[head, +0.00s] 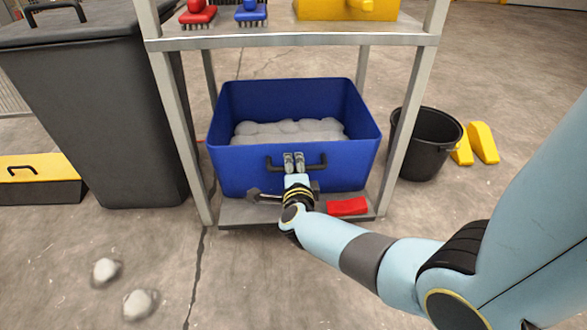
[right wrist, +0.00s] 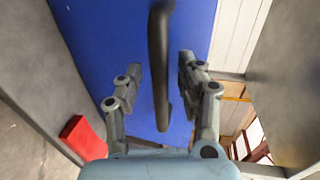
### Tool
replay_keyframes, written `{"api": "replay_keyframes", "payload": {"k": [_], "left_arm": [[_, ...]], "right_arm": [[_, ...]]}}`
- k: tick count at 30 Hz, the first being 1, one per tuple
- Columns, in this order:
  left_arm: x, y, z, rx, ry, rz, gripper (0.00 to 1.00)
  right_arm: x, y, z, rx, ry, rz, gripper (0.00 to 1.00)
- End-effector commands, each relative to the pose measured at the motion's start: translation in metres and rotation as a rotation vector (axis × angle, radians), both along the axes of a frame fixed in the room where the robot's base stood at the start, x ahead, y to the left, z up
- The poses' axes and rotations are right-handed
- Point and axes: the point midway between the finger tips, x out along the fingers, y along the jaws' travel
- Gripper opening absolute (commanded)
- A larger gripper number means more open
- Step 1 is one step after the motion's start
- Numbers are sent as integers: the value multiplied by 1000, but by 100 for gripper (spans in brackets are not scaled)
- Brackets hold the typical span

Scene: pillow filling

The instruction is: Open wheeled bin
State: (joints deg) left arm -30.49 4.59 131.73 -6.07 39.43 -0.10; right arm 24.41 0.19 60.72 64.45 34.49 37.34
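The wheeled bin (head: 105,115) is a tall dark grey bin at the left of the head view. Its lid (head: 90,30) lies flat on top and looks shut, with a black handle (head: 55,8) on it; its top edge is cut off. My right gripper (head: 294,162) is away from it, at the front of a blue tub (head: 245,170) on the low shelf. In the right wrist view my right gripper (right wrist: 161,70) is open, its fingers on either side of the tub's black handle (right wrist: 160,45). I cannot tell whether they touch it. My left gripper is not in view.
The tub holds grey-white filling (head: 290,130). A metal shelf rack (head: 290,42) stands around it. A red block (head: 347,207) lies on the bottom shelf. A black bucket (head: 425,150) stands right; white lumps (head: 139,304) lie on the floor in front left.

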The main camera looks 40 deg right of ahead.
Motion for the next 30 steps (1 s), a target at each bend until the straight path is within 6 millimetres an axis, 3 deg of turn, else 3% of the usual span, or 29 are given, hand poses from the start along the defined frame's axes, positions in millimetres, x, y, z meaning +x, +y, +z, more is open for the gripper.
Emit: {"api": "replay_keyframes", "payload": {"k": [3,12,30], "left_arm": [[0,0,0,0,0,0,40],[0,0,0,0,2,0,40],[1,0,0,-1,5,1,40]], "right_arm": [[0,0,0,0,0,0,37],[0,0,0,0,0,0,0],[-3,-1,0,1,0,0,0]]}}
